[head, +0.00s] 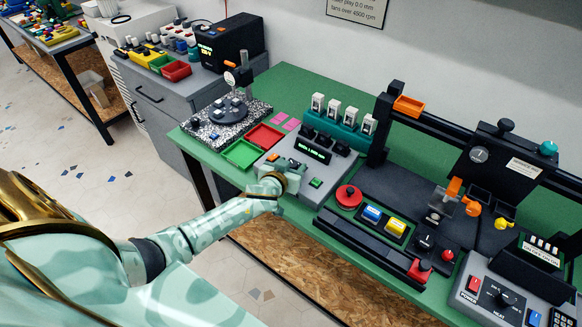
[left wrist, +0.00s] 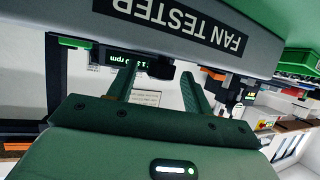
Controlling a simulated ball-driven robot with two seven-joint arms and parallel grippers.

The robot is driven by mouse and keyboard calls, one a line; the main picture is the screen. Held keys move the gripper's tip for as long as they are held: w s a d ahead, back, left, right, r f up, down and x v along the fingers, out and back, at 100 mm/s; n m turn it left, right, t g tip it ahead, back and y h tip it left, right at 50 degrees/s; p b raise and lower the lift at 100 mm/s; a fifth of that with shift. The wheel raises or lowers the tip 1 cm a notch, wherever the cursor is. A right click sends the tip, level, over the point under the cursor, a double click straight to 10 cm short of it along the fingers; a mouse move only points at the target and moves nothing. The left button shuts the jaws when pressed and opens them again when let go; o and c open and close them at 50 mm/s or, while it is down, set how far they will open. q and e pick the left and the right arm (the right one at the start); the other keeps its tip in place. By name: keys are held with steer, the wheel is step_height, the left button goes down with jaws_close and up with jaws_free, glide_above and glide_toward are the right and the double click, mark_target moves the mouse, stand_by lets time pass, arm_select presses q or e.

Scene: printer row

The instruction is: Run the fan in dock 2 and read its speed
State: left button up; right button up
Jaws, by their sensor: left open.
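The grey fan tester (head: 322,166) stands on the green bench, with a lit display (head: 312,151), several black parts in a row behind it and a green button (head: 316,183) on its front. I cannot tell which part is dock 2. My left gripper (head: 280,176) is at the tester's front left, covering part of its panel. In the left wrist view the open gripper (left wrist: 157,78) holds nothing visible. The label FAN TESTER (left wrist: 172,22) shows upside down above it. The display (left wrist: 128,62) is lit there, ending in "rpm", its number partly hidden. My right gripper is not visible.
Green (head: 241,154) and red (head: 264,137) trays lie left of the tester. A teal rack (head: 345,136) with several white units stands behind it. A black rig (head: 380,190) with a red knob is close on the right. A wall sign (head: 357,8) mentions fans over 4900 rpm.

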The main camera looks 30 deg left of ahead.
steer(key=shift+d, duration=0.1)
arm_select(q)
steer(key=c, duration=1)
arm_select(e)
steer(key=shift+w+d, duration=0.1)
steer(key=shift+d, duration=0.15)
